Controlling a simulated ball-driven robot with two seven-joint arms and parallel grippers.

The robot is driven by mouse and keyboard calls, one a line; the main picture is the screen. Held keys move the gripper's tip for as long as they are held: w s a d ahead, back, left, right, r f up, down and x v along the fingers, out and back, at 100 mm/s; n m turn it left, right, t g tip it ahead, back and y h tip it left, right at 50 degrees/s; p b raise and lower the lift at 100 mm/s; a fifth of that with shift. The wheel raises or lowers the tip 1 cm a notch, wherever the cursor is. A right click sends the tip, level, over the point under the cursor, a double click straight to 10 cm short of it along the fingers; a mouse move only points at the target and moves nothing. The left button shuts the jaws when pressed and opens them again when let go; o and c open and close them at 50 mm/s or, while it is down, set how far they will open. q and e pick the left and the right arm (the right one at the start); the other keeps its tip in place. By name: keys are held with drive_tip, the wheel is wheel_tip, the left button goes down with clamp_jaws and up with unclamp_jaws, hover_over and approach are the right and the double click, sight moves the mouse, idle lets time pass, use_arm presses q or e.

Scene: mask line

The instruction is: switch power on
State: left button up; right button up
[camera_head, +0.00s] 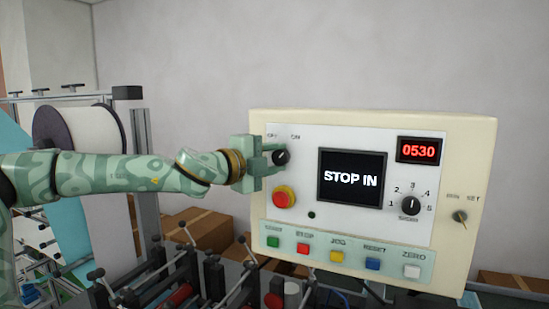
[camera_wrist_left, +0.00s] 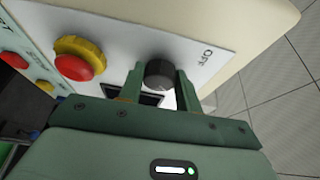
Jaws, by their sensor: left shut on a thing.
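A cream control panel (camera_head: 375,122) stands at the centre right of the head view. Its black power knob (camera_head: 281,157), under OFF and ON labels, sits at the upper left of the white face. My left gripper (camera_head: 277,156) is at this knob. In the left wrist view, the two green fingers of the gripper (camera_wrist_left: 160,84) are on either side of the dark round knob (camera_wrist_left: 159,73), shut on it. An OFF label shows beside it. The screen (camera_head: 352,177) reads STOP IN. My right gripper is in neither view.
A red emergency button (camera_head: 284,197) with a yellow collar sits just below the knob. A row of coloured buttons (camera_head: 337,256) runs along the panel's bottom. A numbered dial (camera_head: 411,205) and red 0530 display (camera_head: 418,150) are right. Machinery and a white roll (camera_head: 90,140) stand left.

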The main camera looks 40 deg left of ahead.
use_arm(q)
drive_tip(key=o, duration=1)
drive_tip(key=shift+s, duration=0.15)
drive_tip(key=s+a+b, duration=0.1)
drive_tip(key=s+b, duration=0.6)
drive_tip(key=s, duration=0.9)
drive_tip(key=shift+a+r, duration=0.15)
drive_tip(key=shift+a, duration=0.05)
